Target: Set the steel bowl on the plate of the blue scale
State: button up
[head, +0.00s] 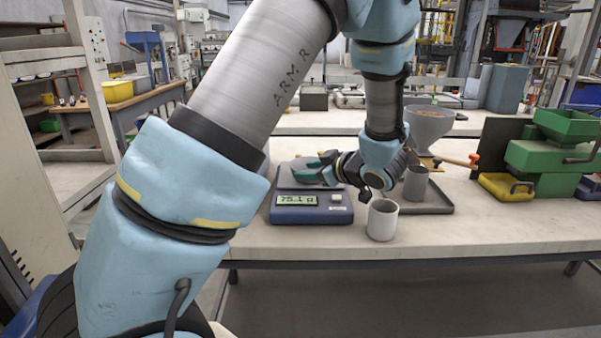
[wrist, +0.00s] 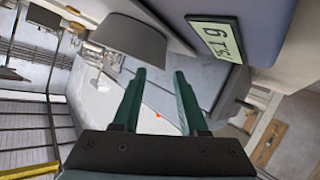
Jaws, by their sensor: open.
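The blue scale (head: 312,211) stands on the bench in the head view, its display lit at about 75.1 g. Its grey plate (head: 287,178) is partly hidden behind my gripper (head: 316,170). The gripper points left over the plate, with green fingers apart and nothing between them. In the wrist view, the fingers (wrist: 158,100) are spread and the scale's display (wrist: 214,40) shows upside down. A grey flared vessel (wrist: 132,38), apparently the steel bowl, shows beside the fingers at the plate side. I cannot tell whether it touches the plate. In the head view it is not clear behind my gripper.
A pale cup (head: 383,220) stands close to the scale's right front, near the bench edge. A grey cup (head: 416,183) stands on a dark tray (head: 436,203), with a funnel (head: 430,125) behind. A green machine (head: 550,155) is at right. The front bench right is clear.

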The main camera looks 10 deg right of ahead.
jog(key=v, duration=0.7)
jog(key=shift+s+d+r+b, duration=0.1)
jog(key=shift+s+r+b, duration=0.05)
jog(key=shift+s+b, duration=0.15)
